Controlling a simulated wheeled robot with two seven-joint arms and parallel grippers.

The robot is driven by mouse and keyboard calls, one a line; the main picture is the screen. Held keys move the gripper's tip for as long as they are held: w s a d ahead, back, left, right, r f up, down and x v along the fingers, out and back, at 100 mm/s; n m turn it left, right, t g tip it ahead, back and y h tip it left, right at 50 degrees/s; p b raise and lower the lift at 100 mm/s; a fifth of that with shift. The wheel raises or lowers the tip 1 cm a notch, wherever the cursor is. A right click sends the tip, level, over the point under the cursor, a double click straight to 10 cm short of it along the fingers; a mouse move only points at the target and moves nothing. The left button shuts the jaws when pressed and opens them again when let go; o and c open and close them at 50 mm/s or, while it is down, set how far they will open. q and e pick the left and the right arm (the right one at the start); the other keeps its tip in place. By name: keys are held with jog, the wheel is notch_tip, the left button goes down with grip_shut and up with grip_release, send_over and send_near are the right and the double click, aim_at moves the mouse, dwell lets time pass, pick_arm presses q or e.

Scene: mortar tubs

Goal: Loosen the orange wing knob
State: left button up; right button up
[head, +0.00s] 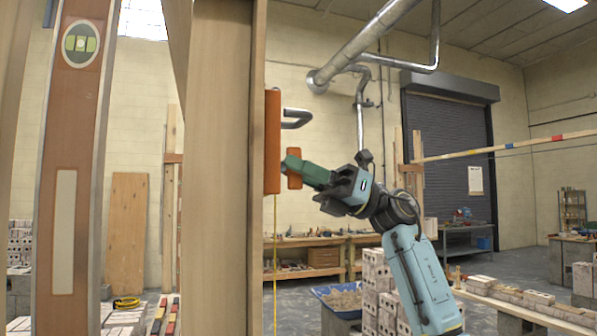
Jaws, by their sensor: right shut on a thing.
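The orange wing knob (294,181) shows in the head view at the middle, just right of an orange block (272,150) on the edge of a wooden post (220,200). My right gripper (292,167) reaches in from the lower right with green fingers. It is shut on the wing knob, and its fingers hide part of it. A dark bent handle (297,117) sticks out of the block above the knob. A yellow line (275,260) hangs straight down below the block. My left gripper is not in view.
A level with a green vial (81,43) stands upright at the left, close to me. A blue tub of sand or mortar (330,291) and stacked blocks (378,285) stand below my right arm. A workbench (300,272) is behind.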

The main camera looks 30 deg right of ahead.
jog(key=shift+n+g+y, duration=0.3)
jog(key=shift+n+g, duration=0.3)
jog(key=shift+n, duration=0.7)
jog(key=o, duration=1)
jog(key=shift+d, duration=0.1)
jog(key=b+v, duration=0.2)
jog(key=v, duration=1.1)
jog(key=shift+d, duration=0.2)
